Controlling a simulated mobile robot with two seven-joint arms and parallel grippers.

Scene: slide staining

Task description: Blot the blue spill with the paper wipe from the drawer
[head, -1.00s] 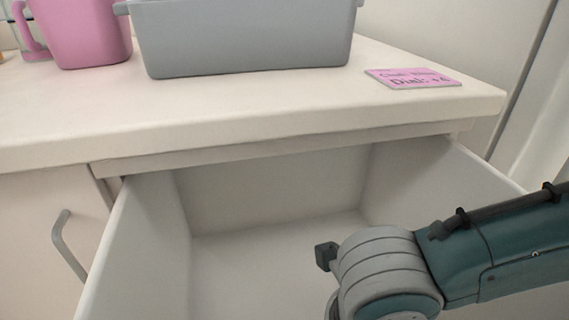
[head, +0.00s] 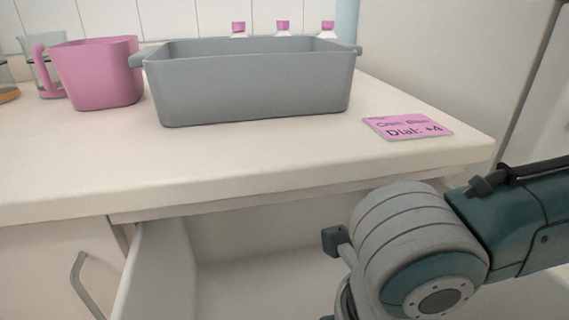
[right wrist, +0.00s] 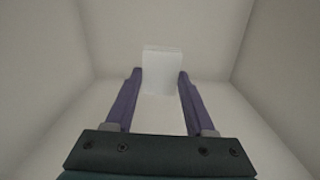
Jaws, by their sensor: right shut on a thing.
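The open drawer (head: 160,270) is below the counter in the head view. In the right wrist view a white paper wipe (right wrist: 162,72) stands upright between the fingertips of my right gripper (right wrist: 161,82), which is shut on it. The drawer's pale inner walls (right wrist: 50,75) surround the gripper. In the head view my right arm reaches in from the right over the drawer, and its gripper is below the frame's edge. My left gripper is not in view. No blue spill shows in these frames.
On the counter (head: 250,165) are a grey tub (head: 250,90), a pink jug (head: 100,78) and a pink note (head: 408,127). Several pink-capped bottles (head: 282,28) stand behind the tub. Clear glassware is at the far left. The counter's front strip is free.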

